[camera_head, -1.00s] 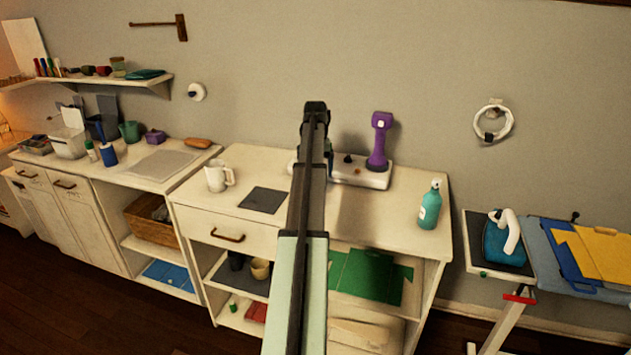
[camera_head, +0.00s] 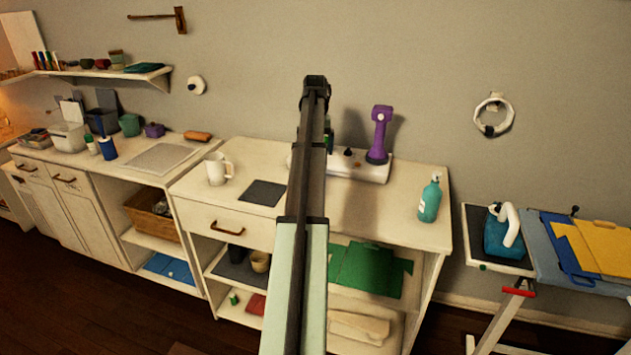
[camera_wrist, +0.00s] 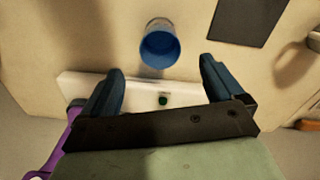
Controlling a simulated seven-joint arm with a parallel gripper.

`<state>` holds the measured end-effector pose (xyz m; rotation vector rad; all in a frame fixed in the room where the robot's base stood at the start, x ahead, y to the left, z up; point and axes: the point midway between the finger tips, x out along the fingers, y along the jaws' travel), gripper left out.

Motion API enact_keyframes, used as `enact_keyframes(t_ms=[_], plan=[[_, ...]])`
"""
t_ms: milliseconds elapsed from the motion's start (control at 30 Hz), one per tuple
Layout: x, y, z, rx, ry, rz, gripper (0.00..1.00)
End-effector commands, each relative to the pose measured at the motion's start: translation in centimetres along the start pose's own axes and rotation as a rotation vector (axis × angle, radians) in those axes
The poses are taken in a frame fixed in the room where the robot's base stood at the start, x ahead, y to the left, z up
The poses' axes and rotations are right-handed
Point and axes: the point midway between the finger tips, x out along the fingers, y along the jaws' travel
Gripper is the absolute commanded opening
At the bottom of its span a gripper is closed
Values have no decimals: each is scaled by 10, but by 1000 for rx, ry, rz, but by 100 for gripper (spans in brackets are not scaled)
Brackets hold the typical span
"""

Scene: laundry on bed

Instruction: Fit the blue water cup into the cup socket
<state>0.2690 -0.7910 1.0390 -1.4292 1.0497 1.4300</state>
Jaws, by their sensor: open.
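The blue cup (camera_wrist: 160,46) stands on the worktop in the wrist view, with its open mouth toward the camera. My gripper (camera_wrist: 161,66) is open and empty, with one dark blue finger on each side of the picture. The cup appears beyond the fingertips, roughly centred between them, and no finger visibly touches it. In the head view my arm hides the cup and the gripper's fingers. A white base (camera_head: 372,168) stands at the back of the worktop and also crosses the wrist view (camera_wrist: 135,88). I cannot tell which part is the cup socket.
A purple upright device (camera_head: 380,136) stands on the white base. A white mug (camera_head: 217,170) and dark mat (camera_head: 264,193) lie left of my arm on the worktop (camera_head: 385,220). A teal bottle (camera_head: 429,201) stands near the right edge. The worktop between arm and bottle is clear.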

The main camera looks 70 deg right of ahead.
Motion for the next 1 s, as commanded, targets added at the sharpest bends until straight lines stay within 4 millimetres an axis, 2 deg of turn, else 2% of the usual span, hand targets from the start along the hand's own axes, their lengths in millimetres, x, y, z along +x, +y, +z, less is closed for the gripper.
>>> enact_keyframes(t_ms=[200,367,800,1000], plan=[[-2,-2,7,-14,0,0,94],[7,-2,7,-13,0,0,94],[75,-2,7,-13,-1,0,94],[85,-2,6,-13,0,0,94]])
